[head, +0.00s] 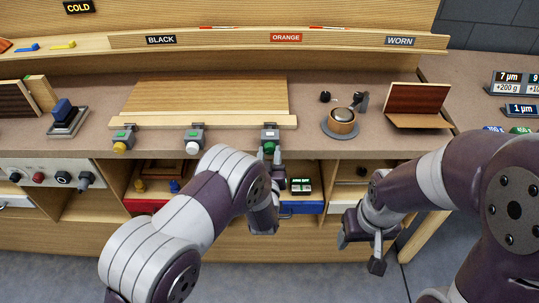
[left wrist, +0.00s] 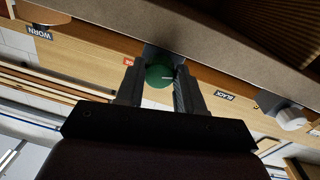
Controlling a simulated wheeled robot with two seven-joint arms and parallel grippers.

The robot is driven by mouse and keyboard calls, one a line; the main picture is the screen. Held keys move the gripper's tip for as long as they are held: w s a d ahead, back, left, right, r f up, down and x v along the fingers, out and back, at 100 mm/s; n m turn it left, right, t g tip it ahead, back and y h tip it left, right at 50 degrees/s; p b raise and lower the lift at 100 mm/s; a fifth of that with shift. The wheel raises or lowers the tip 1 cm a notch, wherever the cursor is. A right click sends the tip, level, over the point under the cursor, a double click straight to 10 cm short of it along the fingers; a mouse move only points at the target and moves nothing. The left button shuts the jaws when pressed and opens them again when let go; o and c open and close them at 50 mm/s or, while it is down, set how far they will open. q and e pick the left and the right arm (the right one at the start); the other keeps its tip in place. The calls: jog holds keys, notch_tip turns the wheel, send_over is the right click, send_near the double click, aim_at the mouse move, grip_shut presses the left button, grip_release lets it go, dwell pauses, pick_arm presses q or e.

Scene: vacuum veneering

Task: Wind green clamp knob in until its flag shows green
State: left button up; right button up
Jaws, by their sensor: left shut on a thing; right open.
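The green clamp knob (head: 269,147) sits on the front of the rightmost grey clamp (head: 270,135) at the bench's front edge. A small greenish mark shows on top of that clamp, too small to read surely as its flag. My left gripper (head: 274,161) reaches up to the knob from below and in front. In the left wrist view the round green knob (left wrist: 160,75), with a pale line on its face, sits between the two dark fingers of the left gripper (left wrist: 161,88), which is shut on it. My right gripper (head: 376,256) is open and empty, low in front of the cabinet at right.
A clamp with a white knob (head: 192,148) and one with a yellow knob (head: 119,147) stand to the left along a wooden board (head: 210,97). A round pot (head: 342,122) stands right of the green clamp. Open shelves with blue and red trays lie below.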

pick_arm(q)
jog(key=shift+m, duration=1.2)
jog(key=o, duration=1)
jog(key=shift+o, duration=0.2)
jog(key=s+b, duration=0.1)
jog(key=s, duration=1.1)
jog(key=shift+s+a+b, duration=0.3)
jog(key=shift+s+a, duration=0.1)
jog(key=shift+r, duration=0.1)
